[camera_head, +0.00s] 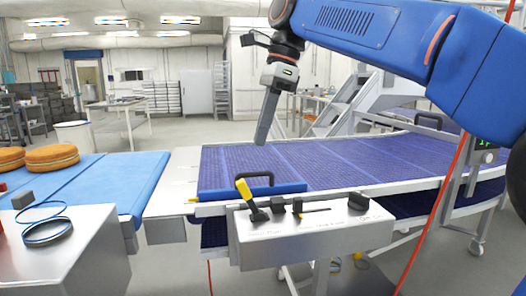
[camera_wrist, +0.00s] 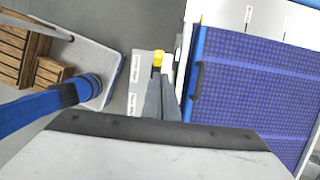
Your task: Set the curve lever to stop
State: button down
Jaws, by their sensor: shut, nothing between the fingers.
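A lever with a yellow grip (camera_head: 244,190) and a black base stands on a grey control box (camera_head: 310,238) at the front edge of the purple curved conveyor. The lever tilts up and to the left in the head view. The box's labels are too small to read. My gripper (camera_head: 262,138) points down, shut and empty, above and behind the lever, apart from it. In the wrist view my gripper's fingers (camera_wrist: 162,85) are together, and a yellow end (camera_wrist: 158,57), likely the lever's grip, shows just beyond their tips.
Black knobs (camera_head: 358,200) and a small yellow-marked switch (camera_head: 314,210) sit beside the lever. A blue bar with a black handle (camera_head: 257,180) lies behind it on the purple belt (camera_head: 330,165). A blue belt (camera_head: 110,185) carries round cakes (camera_head: 50,157) at left.

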jog(key=shift+a+r, duration=0.15)
jog(key=shift+r, duration=0.9)
jog(key=s+d+f+n+t, duration=0.2)
jog(key=s+d+f+n, duration=0.1)
jog(key=d+f, duration=0.55)
jog(key=s+d+f+n+t, duration=0.1)
jog(key=s+d+f+n, duration=0.4)
jog(key=d, duration=0.7)
jog(key=s+d+f+n+t+h, duration=0.1)
jog(key=s+d+f, duration=0.3)
jog(key=f, duration=0.4)
jog(key=s+d+f+n+h, duration=0.1)
jog(key=s+d+f+n, duration=0.2)
jog(key=f, duration=0.5)
jog(key=s+d+f+n+t+h, duration=0.1)
jog(key=s+d+f+n, duration=0.1)
jog(key=s+d+f, duration=0.4)
notch_tip(320, 180, down, 2)
jog(key=shift+d+n+t, duration=0.3)
jog(key=shift+d+n, duration=0.1)
jog(key=c, duration=2.5)
grip_release()
